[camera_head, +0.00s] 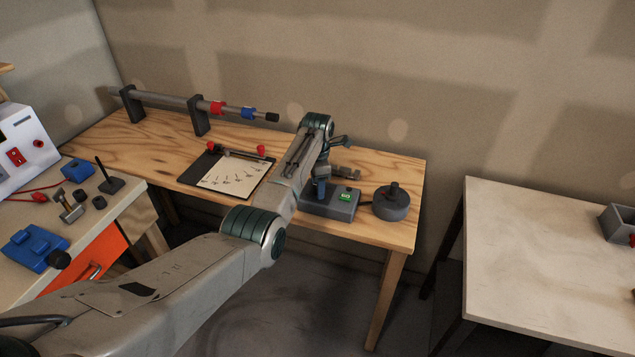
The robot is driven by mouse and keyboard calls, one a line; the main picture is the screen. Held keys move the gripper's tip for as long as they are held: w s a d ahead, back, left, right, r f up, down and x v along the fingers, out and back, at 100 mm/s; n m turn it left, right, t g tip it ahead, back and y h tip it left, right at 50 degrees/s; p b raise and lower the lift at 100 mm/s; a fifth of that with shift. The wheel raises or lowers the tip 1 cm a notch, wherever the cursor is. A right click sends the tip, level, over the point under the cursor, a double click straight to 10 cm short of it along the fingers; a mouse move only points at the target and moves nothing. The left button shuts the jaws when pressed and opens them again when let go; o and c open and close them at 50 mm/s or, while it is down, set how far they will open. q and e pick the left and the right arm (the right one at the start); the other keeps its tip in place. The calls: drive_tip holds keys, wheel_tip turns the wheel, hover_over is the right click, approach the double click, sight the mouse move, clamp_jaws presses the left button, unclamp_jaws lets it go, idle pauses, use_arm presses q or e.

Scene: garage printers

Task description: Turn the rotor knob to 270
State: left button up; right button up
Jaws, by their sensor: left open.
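A grey control box (330,208) with a small lit green display (345,197) sits near the front right edge of the wooden table. A blue upright part (320,188) shows at its left; I cannot tell for sure whether this is the rotor knob. The knob's pointer and setting cannot be read. A dark round rotor unit (391,203) with a short stub on top stands just right of the box. My left gripper (343,173) is open, over the back of the box. My wrist hides part of the box, and contact with the knob cannot be made out. My right gripper is out of view.
A clipboard with a paper chart (232,174) lies left of my arm. Behind it, a long rod (180,100) rests on dark stands. A left bench (120,205) holds blue tools. A pale table (540,250) stands at right, across a gap.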

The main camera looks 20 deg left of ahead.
use_arm(q)
drive_tip(key=c, duration=1)
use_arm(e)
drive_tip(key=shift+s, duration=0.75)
use_arm(q)
drive_tip(key=shift+o, duration=0.2)
drive_tip(key=shift+m, duration=0.3)
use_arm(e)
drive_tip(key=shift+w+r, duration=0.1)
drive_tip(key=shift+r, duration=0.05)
